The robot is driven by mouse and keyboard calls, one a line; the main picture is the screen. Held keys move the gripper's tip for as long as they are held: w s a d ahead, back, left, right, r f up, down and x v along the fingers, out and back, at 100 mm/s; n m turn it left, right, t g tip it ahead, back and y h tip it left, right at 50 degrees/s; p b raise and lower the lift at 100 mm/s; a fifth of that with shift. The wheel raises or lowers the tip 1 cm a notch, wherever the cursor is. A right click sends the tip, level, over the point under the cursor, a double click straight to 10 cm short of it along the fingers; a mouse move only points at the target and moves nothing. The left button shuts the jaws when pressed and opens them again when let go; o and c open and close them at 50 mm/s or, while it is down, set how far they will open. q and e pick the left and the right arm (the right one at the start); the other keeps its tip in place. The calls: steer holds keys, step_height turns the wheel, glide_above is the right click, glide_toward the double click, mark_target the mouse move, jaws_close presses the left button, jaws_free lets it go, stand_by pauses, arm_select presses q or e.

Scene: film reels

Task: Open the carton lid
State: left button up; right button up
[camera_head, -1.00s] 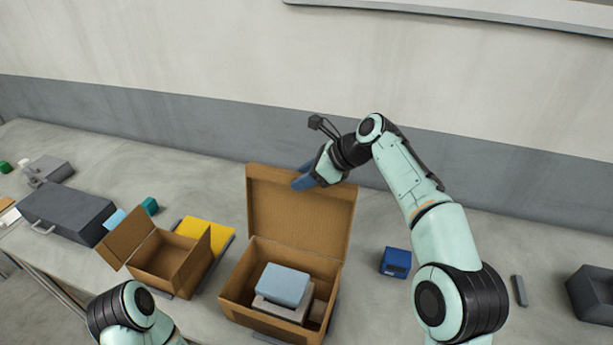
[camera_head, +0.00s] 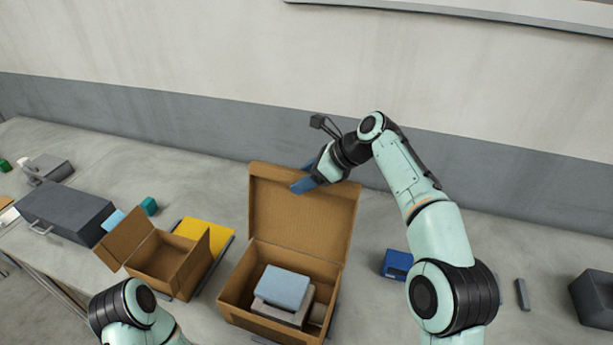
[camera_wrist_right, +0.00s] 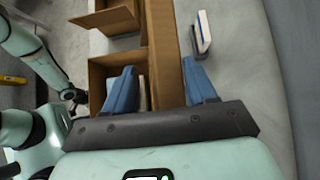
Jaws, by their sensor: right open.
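The brown carton (camera_head: 232,297) stands on the table with its lid (camera_head: 300,222) raised, close to upright at the back. A light blue box (camera_head: 284,287) lies on paler items inside it. My right gripper (camera_head: 303,186) is at the lid's top edge, its blue fingers over the upper part of the lid. In the right wrist view, the open fingers (camera_wrist_right: 160,88) stand on either side of the lid panel (camera_wrist_right: 166,60); whether they touch it I cannot tell. My left arm shows at the bottom left, but its gripper is not in view in the head view.
A smaller open carton (camera_head: 158,262) stands to the left, with a yellow folder (camera_head: 216,235) beside it. A dark grey case (camera_head: 66,212) lies farther left. A blue box (camera_head: 396,264) sits to the right, near my right arm. A dark bin (camera_head: 592,298) stands at the far right.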

steer(key=v, duration=1.2)
steer(key=shift+d+r, duration=0.2)
steer(key=shift+d, duration=0.05)
steer(key=shift+s+d+r, duration=0.2)
steer(key=shift+d+r, duration=0.05)
steer(key=shift+r, duration=0.05)
